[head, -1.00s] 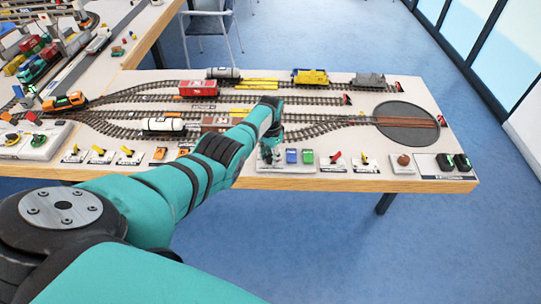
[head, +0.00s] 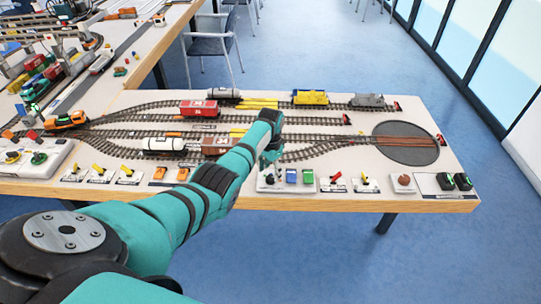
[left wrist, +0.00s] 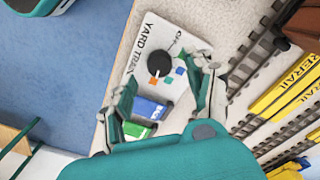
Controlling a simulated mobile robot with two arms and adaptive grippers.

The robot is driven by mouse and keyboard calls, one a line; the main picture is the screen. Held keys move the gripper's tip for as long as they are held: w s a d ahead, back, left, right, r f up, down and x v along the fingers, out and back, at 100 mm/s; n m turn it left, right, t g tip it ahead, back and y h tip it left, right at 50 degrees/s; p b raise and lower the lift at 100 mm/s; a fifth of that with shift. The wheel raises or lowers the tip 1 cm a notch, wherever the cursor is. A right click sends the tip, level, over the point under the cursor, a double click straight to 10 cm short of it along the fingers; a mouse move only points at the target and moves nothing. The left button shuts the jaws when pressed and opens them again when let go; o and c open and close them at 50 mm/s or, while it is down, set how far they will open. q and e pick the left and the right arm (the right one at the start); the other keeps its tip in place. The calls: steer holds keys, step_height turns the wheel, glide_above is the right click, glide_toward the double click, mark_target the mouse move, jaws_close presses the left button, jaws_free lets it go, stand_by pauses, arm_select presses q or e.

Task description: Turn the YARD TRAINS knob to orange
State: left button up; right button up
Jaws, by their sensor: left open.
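The YARD TRAINS panel (left wrist: 165,40) is white with a black round knob (left wrist: 159,64) in the left wrist view. In the head view the panel (head: 262,188) lies at the table's front edge. My left gripper (left wrist: 166,74) is open, with its fingers on either side of the knob in the picture. They look apart from it. In the head view the left gripper (head: 268,160) hangs above and just behind the panel. My right gripper is not in view.
A blue block (left wrist: 150,108) and a green block (left wrist: 137,130) stand close to the knob, between my fingers in the picture. A red lever (head: 332,180) is to the right. Tracks with a red wagon (head: 199,108) lie behind. A turntable (head: 405,150) is at right.

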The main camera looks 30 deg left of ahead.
mark_target(270, 177)
arm_select(q)
step_height(270, 177, up, 9)
stand_by(0.7)
